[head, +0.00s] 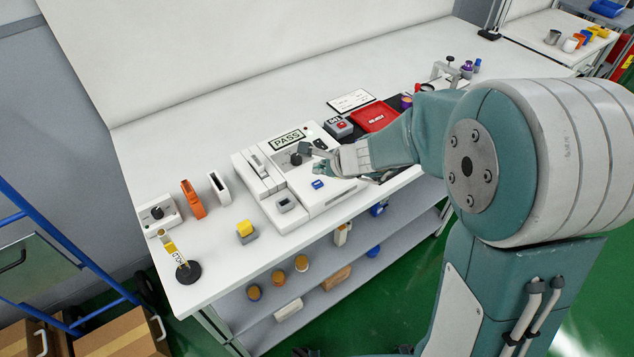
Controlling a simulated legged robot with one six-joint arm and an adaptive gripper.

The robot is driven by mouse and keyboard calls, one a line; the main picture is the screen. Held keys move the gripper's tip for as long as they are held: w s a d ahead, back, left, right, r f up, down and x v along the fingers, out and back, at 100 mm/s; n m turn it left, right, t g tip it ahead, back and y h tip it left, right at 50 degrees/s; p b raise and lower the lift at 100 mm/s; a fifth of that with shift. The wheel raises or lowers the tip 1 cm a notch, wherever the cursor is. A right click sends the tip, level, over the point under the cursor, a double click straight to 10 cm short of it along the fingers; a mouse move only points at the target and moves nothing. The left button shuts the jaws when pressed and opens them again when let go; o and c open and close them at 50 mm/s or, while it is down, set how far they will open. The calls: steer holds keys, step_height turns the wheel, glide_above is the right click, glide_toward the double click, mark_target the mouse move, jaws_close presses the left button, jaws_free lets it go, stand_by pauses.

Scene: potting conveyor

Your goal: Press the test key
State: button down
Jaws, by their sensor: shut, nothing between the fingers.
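A white test unit (330,197) stands on the white bench, with a display (287,138) reading PASS. A small blue key (318,184) sits on its sloped front panel; its label is too small to read, so I cannot tell if it is the test key. A dark knob (296,159) is on the panel left of my gripper. My gripper (311,152) is shut and empty, over the right part of the unit, above and beyond the blue key in the picture. It hides part of the panel. I cannot tell whether it touches the unit.
Left on the bench are a white knob box (160,213), an orange holder (193,200), a yellow-topped block (245,229) and a tag stand (188,272). A red tray (375,116) and grey box with a red button (339,127) stand beyond the unit. The front left bench is mostly clear.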

steer(key=shift+r, duration=1.5)
steer(key=s+d+r+n+g+h, duration=0.1)
steer(key=s+d+r+n, duration=0.3)
steer(key=s+r+n, duration=0.6)
steer(key=s+d+n+h, duration=0.5)
steer(key=s+d, duration=0.5)
steer(key=s, duration=0.5)
steer(key=n, duration=0.2)
steer(key=shift+s+r+n+h, duration=0.15)
steer(key=shift+r+n+h, duration=0.15)
steer(key=shift+r+n, duration=0.1)
